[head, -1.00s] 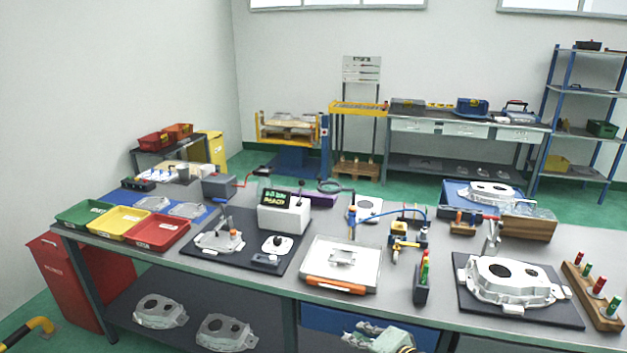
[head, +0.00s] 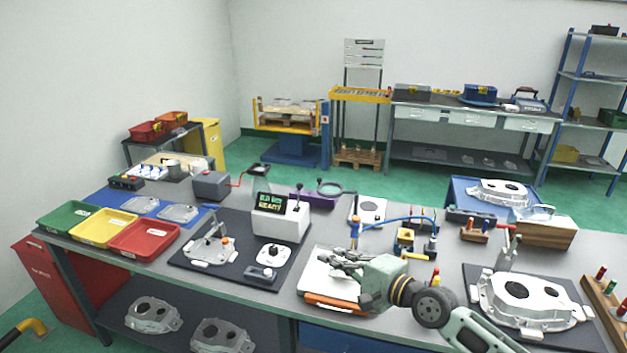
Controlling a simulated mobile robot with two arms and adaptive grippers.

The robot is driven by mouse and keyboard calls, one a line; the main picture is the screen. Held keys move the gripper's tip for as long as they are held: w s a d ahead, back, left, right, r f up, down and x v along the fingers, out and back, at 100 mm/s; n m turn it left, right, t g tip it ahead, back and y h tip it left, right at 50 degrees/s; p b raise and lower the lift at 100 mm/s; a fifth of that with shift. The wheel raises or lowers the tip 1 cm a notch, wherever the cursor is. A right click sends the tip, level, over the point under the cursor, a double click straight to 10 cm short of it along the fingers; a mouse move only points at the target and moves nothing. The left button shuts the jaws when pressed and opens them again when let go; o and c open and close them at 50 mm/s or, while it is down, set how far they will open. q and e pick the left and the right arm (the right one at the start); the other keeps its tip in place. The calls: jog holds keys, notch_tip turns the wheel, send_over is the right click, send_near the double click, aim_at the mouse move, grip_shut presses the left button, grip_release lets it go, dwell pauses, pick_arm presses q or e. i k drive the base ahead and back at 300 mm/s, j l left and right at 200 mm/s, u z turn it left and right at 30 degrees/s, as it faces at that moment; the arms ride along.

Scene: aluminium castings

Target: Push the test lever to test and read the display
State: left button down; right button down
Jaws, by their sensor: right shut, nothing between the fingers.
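The test unit (head: 290,224) is a white box on the black mat, left of centre on the bench. Its dark display (head: 270,201) shows green digits, seemingly 0.0 with a small unit, above yellow text that looks like READY. A lever with a black knob (head: 298,188) stands about upright at the top right of the box. My right gripper (head: 326,256) is shut and empty. It appears above the white tray with the orange front, right of and nearer than the test unit, clear of the lever. My left gripper is out of view.
On the black mat (head: 217,265) are a casting (head: 207,248) and small white fixtures. Red (head: 145,240), yellow and green trays stand at left. A blue-hosed tool (head: 356,232) and a large casting (head: 527,301) are at right.

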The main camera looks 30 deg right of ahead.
aim_at(299, 185)
jog(key=i+l, duration=1.3)
